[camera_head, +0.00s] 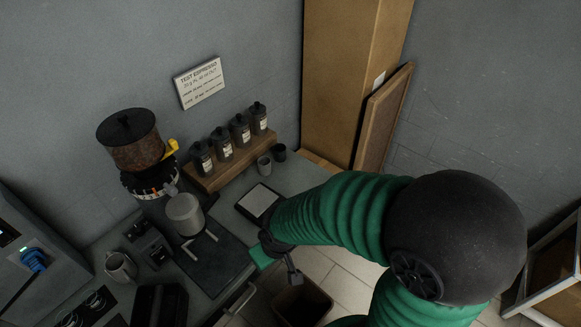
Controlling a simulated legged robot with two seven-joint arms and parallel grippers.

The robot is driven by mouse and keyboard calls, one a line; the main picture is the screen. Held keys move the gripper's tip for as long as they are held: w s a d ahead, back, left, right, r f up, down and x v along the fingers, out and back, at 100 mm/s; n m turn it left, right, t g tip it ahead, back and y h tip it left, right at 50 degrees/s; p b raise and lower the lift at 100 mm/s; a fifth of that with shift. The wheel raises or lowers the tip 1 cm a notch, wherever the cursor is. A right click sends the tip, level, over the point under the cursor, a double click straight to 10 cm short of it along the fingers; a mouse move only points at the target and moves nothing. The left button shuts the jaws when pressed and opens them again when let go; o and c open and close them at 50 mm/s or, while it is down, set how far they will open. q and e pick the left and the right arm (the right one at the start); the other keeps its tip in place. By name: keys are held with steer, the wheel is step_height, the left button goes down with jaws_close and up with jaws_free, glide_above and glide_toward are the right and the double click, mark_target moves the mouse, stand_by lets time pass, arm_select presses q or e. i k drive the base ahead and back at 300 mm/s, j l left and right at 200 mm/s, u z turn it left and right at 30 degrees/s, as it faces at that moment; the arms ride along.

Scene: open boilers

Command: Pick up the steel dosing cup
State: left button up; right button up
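A steel cup (185,214), a plain light-grey cylinder, stands upright below the grinder (137,150), at the left of the middle. It looks like the dosing cup. My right arm, in a green sleeve, comes in from the right. Its gripper (276,258) hangs near the counter's front edge, to the right of and lower than the cup, clearly apart from it. The gripper is small and partly hidden by its own wrist, so I cannot tell whether its fingers are open. My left gripper is not in view.
A scale (258,201) lies on the counter between cup and arm. A wooden shelf (232,160) with several dark jars stands behind, with small cups beside it. A steel pitcher (121,267) stands at left. A bin (301,301) is below the counter edge.

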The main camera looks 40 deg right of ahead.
mark_target(264, 162)
steer(key=i+z, duration=0.1)
steer(key=z, duration=1)
